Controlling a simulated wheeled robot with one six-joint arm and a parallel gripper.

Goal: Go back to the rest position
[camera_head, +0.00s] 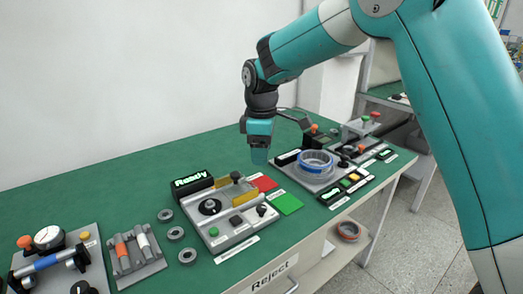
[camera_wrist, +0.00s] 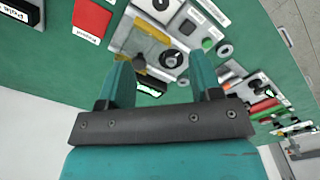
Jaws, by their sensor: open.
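My gripper (camera_head: 259,156) hangs pointing down from the teal arm, above the green table and behind the red and green pads. In the wrist view my gripper (camera_wrist: 160,68) shows two teal fingers spread apart with nothing held between them. The grey station with a black dial (camera_head: 209,207) and a "Ready" display (camera_head: 193,184) lies to the left of the gripper. The same station shows beyond the fingers in the wrist view (camera_wrist: 172,58).
A red pad (camera_head: 264,183) and a green pad (camera_head: 287,203) lie near the gripper. A station with a blue-rimmed ring (camera_head: 316,162) stands right. Several grey rings (camera_head: 175,233), a tool rack (camera_head: 137,256) and a gauge station (camera_head: 50,238) are left. The table's back is clear.

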